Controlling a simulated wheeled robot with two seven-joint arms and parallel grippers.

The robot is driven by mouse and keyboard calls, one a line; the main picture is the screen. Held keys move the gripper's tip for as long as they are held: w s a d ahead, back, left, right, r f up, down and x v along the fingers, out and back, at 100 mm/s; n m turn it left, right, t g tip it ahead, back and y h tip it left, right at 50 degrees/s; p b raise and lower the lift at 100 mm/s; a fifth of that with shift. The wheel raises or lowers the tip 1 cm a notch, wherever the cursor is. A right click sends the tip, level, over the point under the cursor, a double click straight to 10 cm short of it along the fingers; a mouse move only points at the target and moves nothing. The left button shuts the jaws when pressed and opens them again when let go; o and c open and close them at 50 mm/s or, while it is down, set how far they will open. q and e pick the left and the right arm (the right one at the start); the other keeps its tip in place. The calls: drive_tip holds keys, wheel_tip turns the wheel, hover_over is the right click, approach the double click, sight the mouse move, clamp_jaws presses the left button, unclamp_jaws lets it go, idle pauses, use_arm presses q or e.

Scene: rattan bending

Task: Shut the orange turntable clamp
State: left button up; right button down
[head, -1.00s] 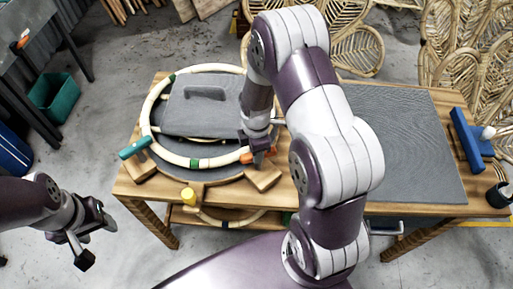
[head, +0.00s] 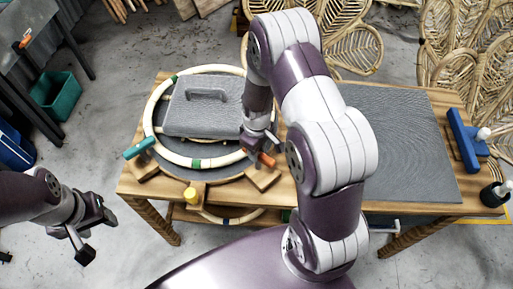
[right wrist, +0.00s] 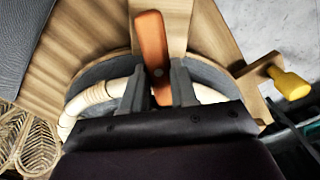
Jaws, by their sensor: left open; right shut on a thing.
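The orange turntable clamp (head: 267,160) is at the front right of the round turntable (head: 215,176), by a wooden block (head: 264,178). In the right wrist view the orange clamp (right wrist: 151,42) is a flat bar lying lengthwise, its lower end between my fingers. My right gripper (right wrist: 158,90) is shut on it; in the head view the gripper (head: 258,148) partly hides it. A pale rattan ring (head: 150,111) lies around the grey block with a handle (head: 205,112) on the turntable. My left gripper (head: 98,238) is open and empty, left of the table.
A teal clamp (head: 140,148) sits at the turntable's front left. A yellow knob (head: 190,195) is at the table's front edge. A grey mat (head: 405,140) covers the right side, with a blue tool (head: 464,140) beyond it. Woven rattan panels (head: 460,45) stand behind.

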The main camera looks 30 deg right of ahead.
drive_tip(key=shift+d+m, duration=0.1)
drive_tip(key=shift+m, duration=1.1)
drive_tip(key=shift+w+m, duration=0.1)
drive_tip(key=shift+m, duration=0.2)
drive_tip(key=c, duration=0.9)
unclamp_jaws()
wheel_tip(320, 180, up, 13)
drive_tip(key=shift+f, duration=0.1)
